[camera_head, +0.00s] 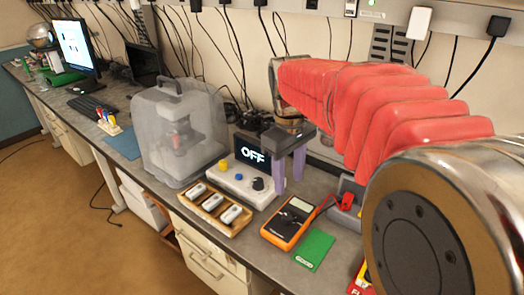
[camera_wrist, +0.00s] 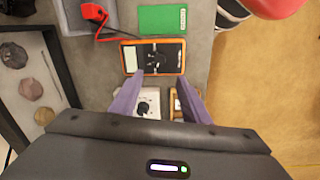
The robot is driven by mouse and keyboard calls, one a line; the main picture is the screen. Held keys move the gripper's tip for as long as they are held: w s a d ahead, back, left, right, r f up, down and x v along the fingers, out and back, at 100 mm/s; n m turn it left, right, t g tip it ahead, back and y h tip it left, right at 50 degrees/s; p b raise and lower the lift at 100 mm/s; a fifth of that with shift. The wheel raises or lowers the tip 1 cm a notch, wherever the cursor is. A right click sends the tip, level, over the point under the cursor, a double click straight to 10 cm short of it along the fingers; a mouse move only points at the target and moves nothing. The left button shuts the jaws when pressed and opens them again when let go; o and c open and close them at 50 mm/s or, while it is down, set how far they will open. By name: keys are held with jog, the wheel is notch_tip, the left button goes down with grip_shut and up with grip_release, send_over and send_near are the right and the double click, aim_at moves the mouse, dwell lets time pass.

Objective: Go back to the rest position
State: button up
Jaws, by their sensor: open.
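My gripper (camera_head: 288,184) hangs from my red-sleeved arm over the workbench (camera_head: 150,158). Its two purple fingers are apart, with nothing held between them. In the wrist view the fingers (camera_wrist: 160,84) point toward an orange multimeter (camera_wrist: 152,58). The control box (camera_wrist: 148,98) shows partly between the fingers, and the gripper body hides its lower part.
A wooden tray (camera_head: 188,201) with white blocks lies at the bench's front edge. An orange multimeter (camera_head: 289,222) and green card (camera_head: 314,249) lie right of it. A clear-walled case (camera_head: 152,140) stands behind left. Cables hang along the wall.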

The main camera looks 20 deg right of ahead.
jog(key=s+a+f+m+t, duration=0.1)
jog(key=s+a+m+t, duration=0.1)
jog(key=s+a, duration=0.2)
jog(key=s+a+f+m+t, duration=0.2)
jog(key=s+a+t, duration=0.1)
jog(key=s, duration=0.8)
jog(key=shift+s+a+m+y, duration=0.2)
jog(key=shift+a+m+y, duration=0.1)
jog(key=shift+a, duration=0.6)
dwell(0.8)
